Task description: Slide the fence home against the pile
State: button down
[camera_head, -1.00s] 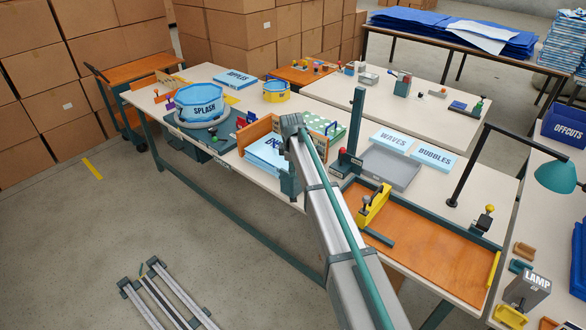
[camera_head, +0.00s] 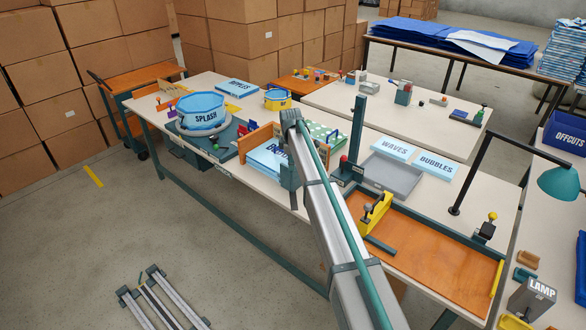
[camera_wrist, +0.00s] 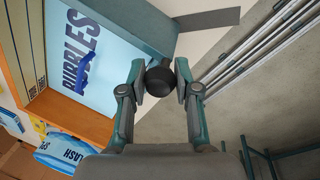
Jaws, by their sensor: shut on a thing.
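The pile (camera_head: 266,160) is a stack of light blue sheets on the long table, its top sheet lettered. In the wrist view the pile (camera_wrist: 70,55) reads BUBBLES. The fence (camera_wrist: 145,28) is a teal plate with a round black knob (camera_wrist: 160,78). It stands along the pile's right side in the wrist view; I cannot tell whether a gap is left between them. My gripper (camera_wrist: 160,88) has its two fingers shut on the knob, one on each side. In the head view my arm hides most of the gripper and fence.
A wooden wall (camera_head: 258,134) borders the pile's far side. A teal post (camera_head: 356,135), a grey tray (camera_head: 392,175) and an orange board with a yellow clamp (camera_head: 376,212) stand to the right. The SPLASH tub (camera_head: 201,112) is to the left.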

jog(key=shift+w+r, duration=0.15)
jog(key=shift+w, duration=0.15)
jog(key=c, duration=0.8)
grip_release()
jog(key=shift+w, duration=0.1)
jog(key=s+r, duration=0.1)
jog(key=r, duration=0.6)
jog(key=s+r, duration=0.1)
jog(key=r, duration=0.3)
jog(key=shift+s+a+r, duration=0.1)
jog(key=shift+s+r, duration=0.2)
jog(key=shift+r, duration=0.05)
